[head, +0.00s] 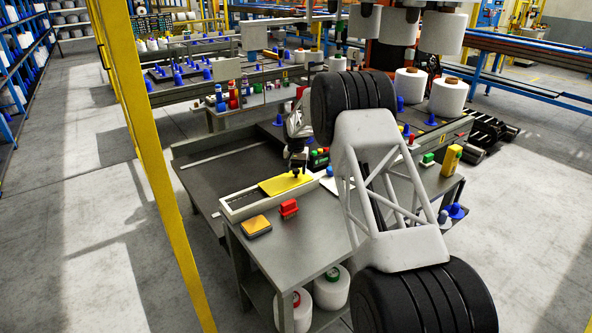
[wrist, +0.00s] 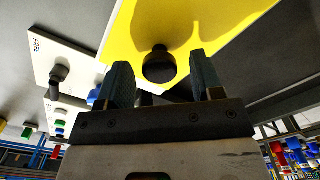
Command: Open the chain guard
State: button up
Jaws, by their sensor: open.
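The chain guard appears to be the yellow plate (head: 276,187) on the long pale housing (head: 237,208) at the table's edge. It fills the top of the wrist view (wrist: 215,30). A round black knob (wrist: 159,66) stands on the plate. My gripper (head: 296,170) is above the plate, pointing down. In the wrist view my gripper (wrist: 160,72) is open, with one finger on each side of the knob. I see gaps between knob and fingers. In the head view the gripper hides the knob.
A white plate marked FREE (wrist: 42,48) with a black lever (wrist: 58,74) lies beside the guard. A red block (head: 288,208) and a yellow-topped box (head: 256,226) sit on the grey table in front. A yellow post (head: 148,150) stands to the left.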

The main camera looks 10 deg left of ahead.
jog(key=shift+r, duration=3.9)
